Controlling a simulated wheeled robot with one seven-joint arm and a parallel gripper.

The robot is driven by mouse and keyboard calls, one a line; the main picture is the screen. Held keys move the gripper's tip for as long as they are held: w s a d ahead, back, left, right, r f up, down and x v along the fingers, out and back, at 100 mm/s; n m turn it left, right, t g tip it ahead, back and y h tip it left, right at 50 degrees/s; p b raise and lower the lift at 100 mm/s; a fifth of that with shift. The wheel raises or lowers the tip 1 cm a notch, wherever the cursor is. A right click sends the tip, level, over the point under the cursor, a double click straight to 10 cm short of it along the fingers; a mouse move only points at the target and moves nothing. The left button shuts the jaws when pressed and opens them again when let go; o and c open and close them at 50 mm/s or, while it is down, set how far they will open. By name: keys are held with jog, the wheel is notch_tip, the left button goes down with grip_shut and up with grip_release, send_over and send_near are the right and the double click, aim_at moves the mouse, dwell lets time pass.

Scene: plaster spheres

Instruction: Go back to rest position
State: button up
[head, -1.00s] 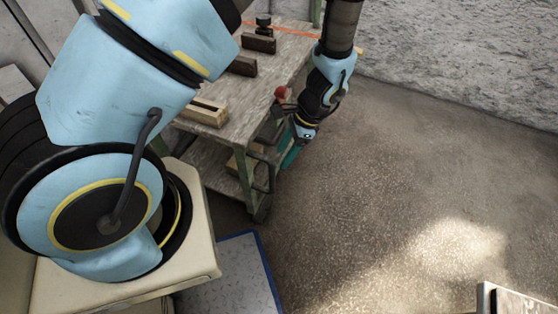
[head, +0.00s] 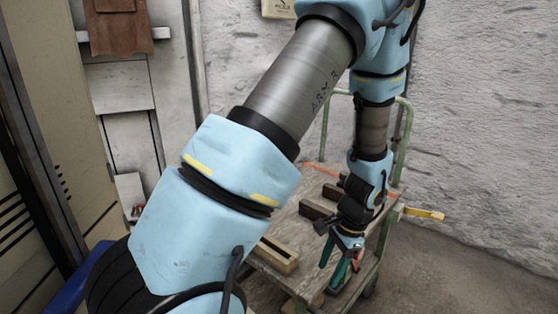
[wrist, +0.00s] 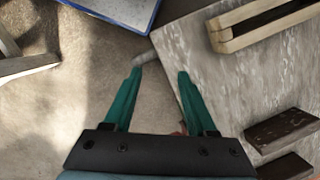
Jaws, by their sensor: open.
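My gripper (head: 341,262) hangs pointing down near the right side of a wooden-topped cart (head: 285,222) in the head view. Its two green fingers are apart. In the wrist view my gripper (wrist: 160,78) is open, with nothing between the fingers but floor and the cart's edge. A small reddish thing (wrist: 181,129) shows partly behind the gripper's base in the wrist view; most of it is hidden. No plaster sphere can be made out with certainty.
On the cart lie a pale wooden block (head: 276,257) with a slot and dark blocks (wrist: 283,131). The cart has a green tube handle (head: 404,130). A yellow piece (head: 424,214) sticks out at its right. A blue-edged panel (wrist: 120,12) lies on the floor. Floor at right is clear.

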jog(key=a+r+n+t+h+p, duration=0.1)
jog(key=a+r+n+p, duration=0.2)
jog(key=a+r+n, duration=0.3)
jog(key=w+a+r+n+h+p, duration=0.1)
jog(key=a+r+n+h+p, duration=0.1)
jog(key=a+r+n, duration=0.5)
jog(key=a+r, duration=0.3)
jog(key=r, duration=0.2)
jog(key=a+r+p, duration=0.1)
jog(key=a+r, duration=0.2)
jog(key=r, duration=0.3)
jog(key=shift+w+a+t+p, duration=0.3)
jog(key=shift+a+t, duration=0.05)
jog(key=shift+t, duration=0.05)
